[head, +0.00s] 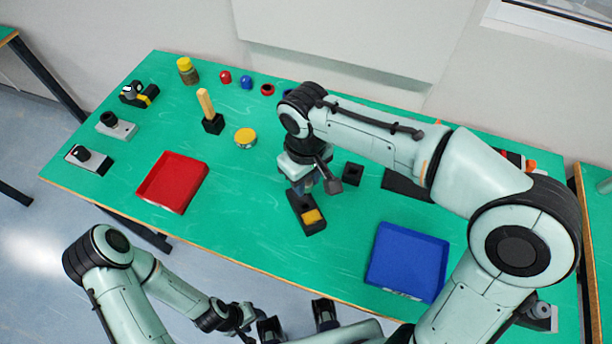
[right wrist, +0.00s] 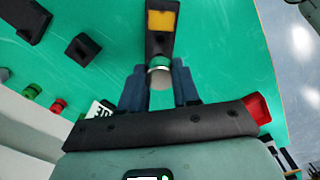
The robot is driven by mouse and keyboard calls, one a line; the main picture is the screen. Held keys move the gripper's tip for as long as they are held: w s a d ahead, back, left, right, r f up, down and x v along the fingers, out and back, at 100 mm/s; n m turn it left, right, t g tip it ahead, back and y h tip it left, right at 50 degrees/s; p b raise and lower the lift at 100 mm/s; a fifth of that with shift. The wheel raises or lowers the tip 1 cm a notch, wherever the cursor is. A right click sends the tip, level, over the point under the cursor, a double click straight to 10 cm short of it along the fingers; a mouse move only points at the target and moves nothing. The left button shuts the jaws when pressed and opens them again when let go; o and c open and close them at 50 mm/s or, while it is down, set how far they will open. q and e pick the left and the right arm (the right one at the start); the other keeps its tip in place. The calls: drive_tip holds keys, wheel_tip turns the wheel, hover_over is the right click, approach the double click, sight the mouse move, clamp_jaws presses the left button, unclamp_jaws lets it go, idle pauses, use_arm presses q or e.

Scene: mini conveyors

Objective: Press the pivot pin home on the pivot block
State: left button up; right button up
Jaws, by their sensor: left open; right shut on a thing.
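The pivot block, a dark block with a yellow pad (head: 312,216), lies on the green table near its middle; its yellow-marked end also shows in the right wrist view (right wrist: 161,22). My right gripper (head: 305,188) is over the block's far end, pointing down. In the right wrist view my right gripper (right wrist: 159,84) is shut on a grey round pin (right wrist: 160,77) with a green-tinted top, apparently the pivot pin. I cannot tell how deep it sits in the block. My left gripper (head: 297,322) is open and empty at the front edge, away from the block.
A red tray (head: 150,188) lies left and a blue tray (head: 372,272) right of the block. A small black block (head: 353,173) is close to the right gripper. A wooden-handled tool (head: 205,103) stands upright in a black holder (head: 213,125). The front middle of the table is clear.

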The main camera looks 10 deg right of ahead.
drive_tip(key=b, duration=0.4)
hover_over(305, 200)
drive_tip(key=s, duration=0.2)
drive_tip(key=shift+w+a+f, duration=0.1)
drive_tip(key=shift+f, duration=1.35)
drive_tip(key=shift+w+a+f, duration=0.1)
drive_tip(key=shift+f, duration=1.3)
use_arm(q)
drive_tip(key=f, duration=0.1)
drive_tip(key=s+f, duration=0.1)
drive_tip(key=f, duration=0.2)
drive_tip(key=shift+s, duration=0.25)
drive_tip(key=shift+w+r+p, duration=0.1)
drive_tip(key=shift+r+p, duration=0.3)
drive_tip(key=shift+p, duration=0.1)
drive_tip(key=shift+s+f+b, duration=0.2)
drive_tip(key=shift+f+b, duration=0.45)
drive_tip(key=shift+s+f+b, duration=0.2)
drive_tip(key=shift+f+b, duration=0.4)
use_arm(e)
drive_tip(key=shift+f, duration=1.95)
drive_tip(key=o, duration=1.1)
drive_tip(key=shift+r, duration=0.1)
